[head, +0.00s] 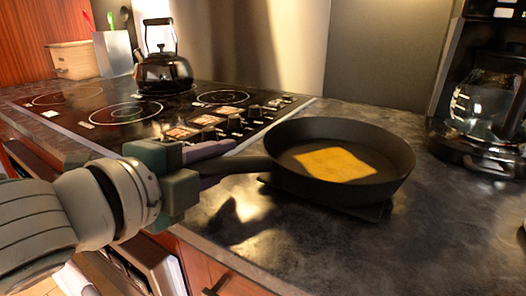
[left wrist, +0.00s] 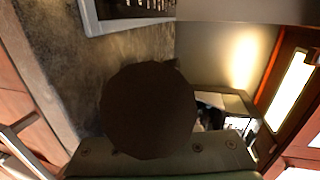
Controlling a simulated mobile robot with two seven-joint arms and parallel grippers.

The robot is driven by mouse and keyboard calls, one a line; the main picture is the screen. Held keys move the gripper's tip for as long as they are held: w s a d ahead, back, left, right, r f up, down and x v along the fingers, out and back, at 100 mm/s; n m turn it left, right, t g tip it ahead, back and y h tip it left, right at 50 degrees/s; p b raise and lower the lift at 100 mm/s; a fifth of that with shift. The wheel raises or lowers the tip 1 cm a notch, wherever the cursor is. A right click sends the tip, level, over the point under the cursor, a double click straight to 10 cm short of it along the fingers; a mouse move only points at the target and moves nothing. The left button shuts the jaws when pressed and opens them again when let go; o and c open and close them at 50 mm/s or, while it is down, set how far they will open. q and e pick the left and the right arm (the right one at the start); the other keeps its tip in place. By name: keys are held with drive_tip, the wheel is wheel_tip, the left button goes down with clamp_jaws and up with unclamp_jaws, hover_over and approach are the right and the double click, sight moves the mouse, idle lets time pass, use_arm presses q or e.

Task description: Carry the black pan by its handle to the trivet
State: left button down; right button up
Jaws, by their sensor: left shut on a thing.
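The black pan (head: 394,178) is at the centre right of the head view, about level, with a flat yellow-orange slab in it. My left gripper (head: 216,166) is shut on its handle (head: 246,165), which points left. A thin dark square trivet (head: 374,211) shows under the pan, its edges out at the front and left. The pan hides most of it. I cannot tell whether the pan touches it. A dark round shape (left wrist: 150,110) covers the middle of the left wrist view; I cannot tell which part it is. My right gripper is not in view.
A black cooktop (head: 125,112) with a kettle (head: 163,70) lies behind and left. A glass coffee pot (head: 482,110) stands close at the right. Utensils in a holder (head: 114,52) and a wooden box (head: 73,60) are at the back left. The dark counter (head: 440,235) is clear in front.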

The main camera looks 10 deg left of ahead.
use_arm(q)
drive_tip(key=c, duration=0.7)
unclamp_jaws()
drive_tip(key=shift+o, duration=0.2)
drive_tip(key=shift+r, duration=0.1)
drive_tip(key=v, duration=1.2)
drive_tip(key=shift+p, duration=0.45)
